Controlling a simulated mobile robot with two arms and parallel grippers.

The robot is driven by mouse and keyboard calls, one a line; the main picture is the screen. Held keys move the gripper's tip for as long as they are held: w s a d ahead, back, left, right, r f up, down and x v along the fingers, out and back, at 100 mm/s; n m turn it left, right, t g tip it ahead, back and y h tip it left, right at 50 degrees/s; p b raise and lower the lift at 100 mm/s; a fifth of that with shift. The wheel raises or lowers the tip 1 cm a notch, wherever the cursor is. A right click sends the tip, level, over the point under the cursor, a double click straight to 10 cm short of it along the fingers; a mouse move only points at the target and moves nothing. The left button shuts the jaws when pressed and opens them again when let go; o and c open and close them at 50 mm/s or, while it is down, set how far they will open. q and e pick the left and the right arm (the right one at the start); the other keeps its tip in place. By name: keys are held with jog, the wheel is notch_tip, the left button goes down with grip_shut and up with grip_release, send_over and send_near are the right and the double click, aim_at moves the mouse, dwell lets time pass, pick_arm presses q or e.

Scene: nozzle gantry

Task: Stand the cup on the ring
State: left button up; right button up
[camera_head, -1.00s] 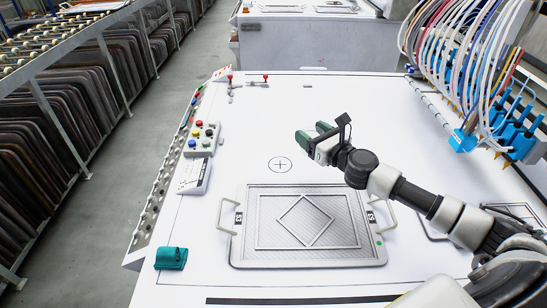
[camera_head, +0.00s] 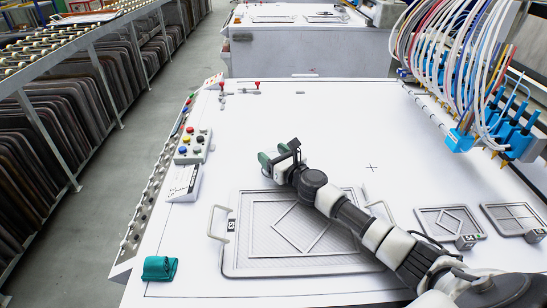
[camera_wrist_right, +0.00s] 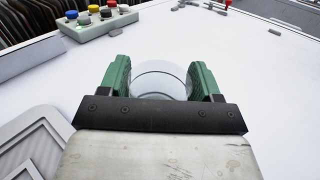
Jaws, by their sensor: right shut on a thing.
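My right gripper (camera_head: 274,156) is over the white table, just behind the large tray. In the right wrist view its green fingers (camera_wrist_right: 160,75) are shut on a clear, see-through cup (camera_wrist_right: 161,84), with its round outline between them. The cup cannot be made out in the head view. I cannot tell whether the cup touches the table. My left gripper is not in view.
A large tray (camera_head: 232,262) with handles lies under my right arm. A button box (camera_head: 194,146), a white label block (camera_head: 184,183) and a teal object (camera_head: 160,268) line the left side. Blue nozzles (camera_head: 510,130) hang at right. The table's back middle is clear.

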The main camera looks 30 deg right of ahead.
jog(key=shift+f, duration=0.1)
jog(key=o, duration=0.9)
jog(key=shift+r, duration=0.2)
jog(key=s, duration=0.4)
jog(key=s+d, duration=0.1)
jog(key=s, duration=0.3)
jog(key=s+d, duration=0.1)
jog(key=s, duration=0.3)
